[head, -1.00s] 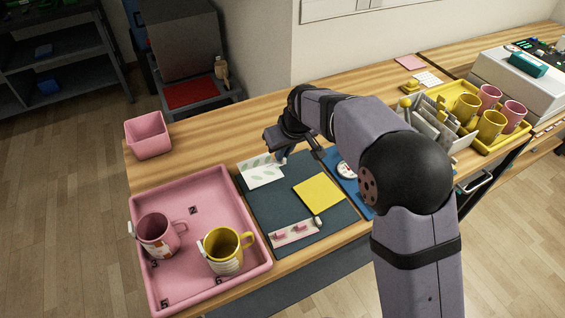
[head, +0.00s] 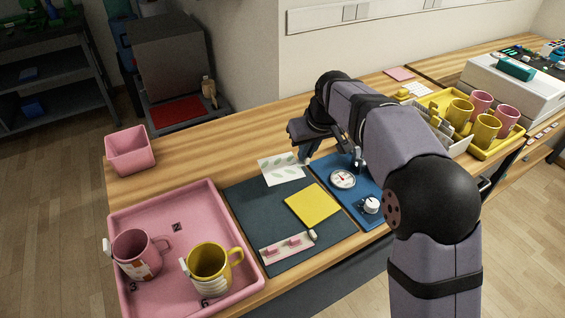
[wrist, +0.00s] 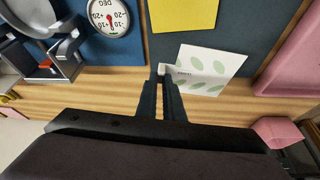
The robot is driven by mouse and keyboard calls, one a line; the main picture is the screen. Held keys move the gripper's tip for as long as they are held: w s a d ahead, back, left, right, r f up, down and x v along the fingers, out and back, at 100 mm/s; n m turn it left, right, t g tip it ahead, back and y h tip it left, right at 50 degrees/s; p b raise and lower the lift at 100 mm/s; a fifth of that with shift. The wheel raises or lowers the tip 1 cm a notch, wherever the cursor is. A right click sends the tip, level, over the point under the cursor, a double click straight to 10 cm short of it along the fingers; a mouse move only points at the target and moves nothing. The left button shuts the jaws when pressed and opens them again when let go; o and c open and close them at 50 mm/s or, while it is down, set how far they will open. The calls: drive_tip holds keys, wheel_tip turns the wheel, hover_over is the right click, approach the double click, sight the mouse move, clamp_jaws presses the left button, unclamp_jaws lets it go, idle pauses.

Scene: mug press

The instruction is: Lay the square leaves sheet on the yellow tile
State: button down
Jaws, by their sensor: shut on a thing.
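The leaves sheet (head: 281,169) is white with pale green leaf prints. It shows at the far edge of the dark mat and in the wrist view (wrist: 210,69). My gripper (wrist: 163,74) is shut on the sheet's corner by a small pale tab; in the head view my gripper (head: 304,158) is at the sheet's right end. The sheet looks slightly raised, but its height is unclear. The yellow tile (head: 313,204) lies flat and bare on the mat, nearer the front than the sheet. Only part of the tile (wrist: 169,8) shows in the wrist view.
The dark mat (head: 246,206) also bears a pink-patterned strip (head: 288,246). A blue panel with a dial (head: 342,179) and knob (head: 370,205) is on the right. A pink tray (head: 178,197) with two mugs is on the left. A pink bin (head: 130,150) stands behind it.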

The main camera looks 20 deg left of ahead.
drive_tip(key=d+b, duration=0.2)
drive_tip(key=d, duration=0.1)
drive_tip(key=w+d+f+m+b, duration=0.1)
drive_tip(key=d+b, duration=0.1)
drive_tip(key=d, duration=0.1)
drive_tip(key=w+d+f+m+b, duration=0.1)
drive_tip(key=d+b, duration=0.1)
drive_tip(key=d, duration=0.1)
drive_tip(key=shift+w+d+f+t+h, duration=0.1)
drive_tip(key=shift+w+f+t+h, duration=0.1)
drive_tip(key=shift+f+t+h, duration=0.1)
drive_tip(key=s+n+y, duration=0.1)
drive_tip(key=s+n, duration=0.1)
drive_tip(key=s, duration=0.2)
drive_tip(key=shift+n, duration=0.3)
drive_tip(key=shift+s+a+f+n+g, duration=0.1)
drive_tip(key=shift+s+f+n+g, duration=0.05)
drive_tip(key=shift+s+n+g, duration=0.25)
drive_tip(key=shift+s+a+f+n+g, duration=0.1)
drive_tip(key=shift+s+n+g, duration=0.15)
drive_tip(key=shift+n, duration=0.25)
drive_tip(key=shift+y, duration=0.3)
drive_tip(key=shift+n, duration=0.3)
drive_tip(key=shift+f+b, duration=0.15)
drive_tip(key=shift+b, duration=0.2)
drive_tip(key=shift+f+b, duration=1.15)
drive_tip(key=shift+f, duration=0.05)
drive_tip(key=c, duration=1.8)
unclamp_jaws()
